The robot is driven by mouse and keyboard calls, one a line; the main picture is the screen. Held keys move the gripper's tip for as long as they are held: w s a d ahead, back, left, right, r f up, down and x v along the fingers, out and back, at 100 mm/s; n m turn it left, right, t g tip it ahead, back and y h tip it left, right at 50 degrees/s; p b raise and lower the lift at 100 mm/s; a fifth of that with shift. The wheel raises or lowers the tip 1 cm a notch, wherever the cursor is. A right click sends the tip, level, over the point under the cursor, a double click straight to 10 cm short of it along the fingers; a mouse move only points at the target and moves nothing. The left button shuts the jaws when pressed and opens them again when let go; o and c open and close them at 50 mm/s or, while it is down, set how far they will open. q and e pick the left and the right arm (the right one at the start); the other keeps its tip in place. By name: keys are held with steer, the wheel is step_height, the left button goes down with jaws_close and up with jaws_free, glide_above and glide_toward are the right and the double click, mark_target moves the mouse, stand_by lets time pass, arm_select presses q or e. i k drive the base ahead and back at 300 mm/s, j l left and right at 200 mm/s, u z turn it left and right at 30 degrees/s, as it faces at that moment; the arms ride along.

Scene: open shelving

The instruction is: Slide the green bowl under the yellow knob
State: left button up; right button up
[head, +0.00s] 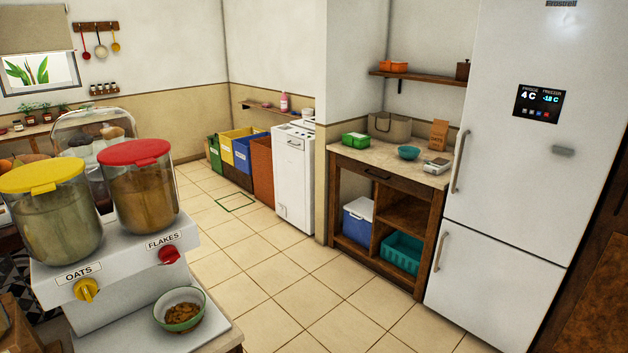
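The green bowl (197,323) stands upright on the pale base in front of the cereal dispenser, with brown flakes in it. It is below and slightly right of the red knob (170,255), which sits by the FLAKES label. The yellow knob (86,290) is to the left, by the OATS label, with no bowl visible directly below it. The yellow-lidded container (55,225) holds pale oats and the red-lidded one (140,198) holds brown flakes. Neither of my grippers shows in the head view.
The dispenser's white body (120,305) stands behind the bowl. A clear dome (85,125) stands behind the containers. Open tiled floor (270,270) lies to the right, then a wooden counter (390,161) and a white fridge (510,180). A teal bowl (408,153) sits on that counter.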

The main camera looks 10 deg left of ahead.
mark_target(179, 310)
steer(key=i+j, duration=0.1)
steer(key=i+j+u, duration=0.15)
steer(key=i+u, duration=0.6)
steer(key=i, duration=0.25)
